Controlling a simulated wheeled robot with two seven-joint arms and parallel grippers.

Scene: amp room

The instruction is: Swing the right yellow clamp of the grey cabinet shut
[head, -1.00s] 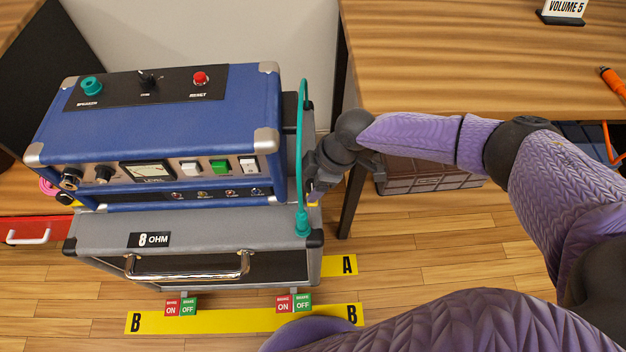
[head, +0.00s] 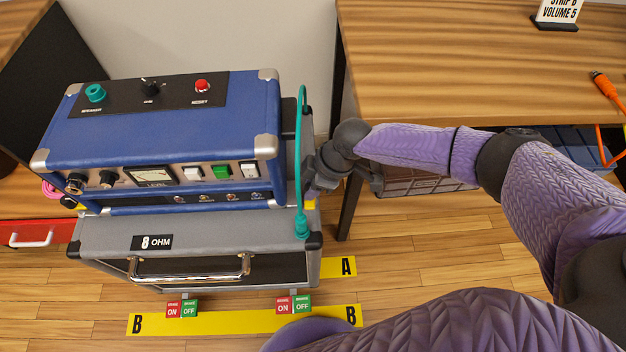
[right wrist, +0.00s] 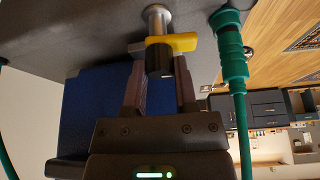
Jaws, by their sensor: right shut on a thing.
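The grey cabinet (head: 170,235) stands below the blue amplifier (head: 160,130), with a label reading 8 OHM and a front handle. In the right wrist view the right yellow clamp (right wrist: 180,42) shows beside a round metal post on the grey cabinet side (right wrist: 90,30). My right gripper (right wrist: 160,75) is shut on the clamp, its fingers on either side of the clamp's dark part. In the head view the gripper (head: 314,182) is at the cabinet's right side, and only a bit of yellow shows below it. My left gripper is not in view.
A teal cable (head: 302,150) runs down the cabinet's right side close to my gripper; its plug (right wrist: 231,55) shows in the wrist view. A wooden table (head: 450,70) stands at the right. Yellow strips (head: 240,320) and brake pedals (head: 293,305) lie at the cabinet's foot.

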